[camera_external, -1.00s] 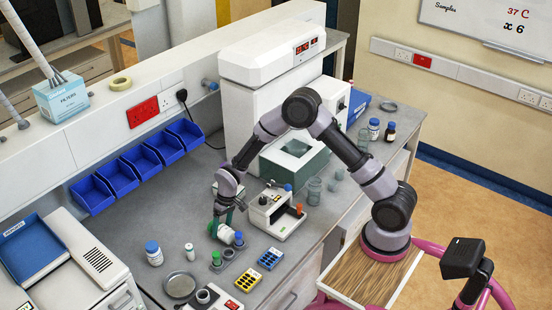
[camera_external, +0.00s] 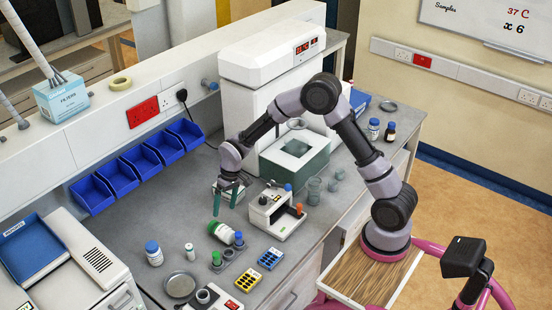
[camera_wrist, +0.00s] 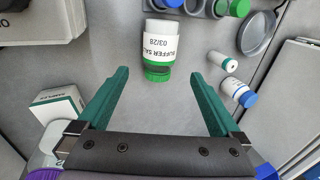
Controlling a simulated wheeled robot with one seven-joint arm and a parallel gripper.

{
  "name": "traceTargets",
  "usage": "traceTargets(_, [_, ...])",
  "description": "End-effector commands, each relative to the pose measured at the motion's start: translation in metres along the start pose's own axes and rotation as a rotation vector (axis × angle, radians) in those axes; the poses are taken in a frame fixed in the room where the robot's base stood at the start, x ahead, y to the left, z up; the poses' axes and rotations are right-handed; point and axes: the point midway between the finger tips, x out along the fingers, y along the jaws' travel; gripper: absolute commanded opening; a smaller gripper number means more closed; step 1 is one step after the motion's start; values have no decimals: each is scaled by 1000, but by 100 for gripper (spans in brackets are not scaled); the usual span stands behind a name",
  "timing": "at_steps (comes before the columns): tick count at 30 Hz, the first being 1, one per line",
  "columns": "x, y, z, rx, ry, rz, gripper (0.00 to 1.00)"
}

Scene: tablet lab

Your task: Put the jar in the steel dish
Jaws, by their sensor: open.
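The jar (camera_external: 225,235) is white with a green lid and lies on its side on the grey bench. Its "Buffer Salt 03/28" label shows in the wrist view (camera_wrist: 160,42), with the lid toward my gripper. My gripper (camera_external: 225,207) is open and empty, raised above the bench just behind the jar. In the wrist view its green fingers (camera_wrist: 160,76) stand wide apart on either side of the lid's line, not touching it.
A vial rack (camera_external: 229,258) stands close beside the jar. A white instrument (camera_external: 277,213) is to the right. Blue bins (camera_external: 118,178) line the back.

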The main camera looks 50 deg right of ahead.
Motion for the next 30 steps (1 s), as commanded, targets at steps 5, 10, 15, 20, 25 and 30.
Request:
traceTargets(5, [-17,0,0,-1,1,0,100])
traceTargets(10, [-24,0,1,0,5,2,100])
traceTargets(15, [-72,6,12,8,61,24,100])
traceTargets(20, [-151,20,44,35,163,57,100])
traceTargets(25, [-224,38,93,77,271,80,100])
traceTargets(30, [-279,56,151,130,380,83,100])
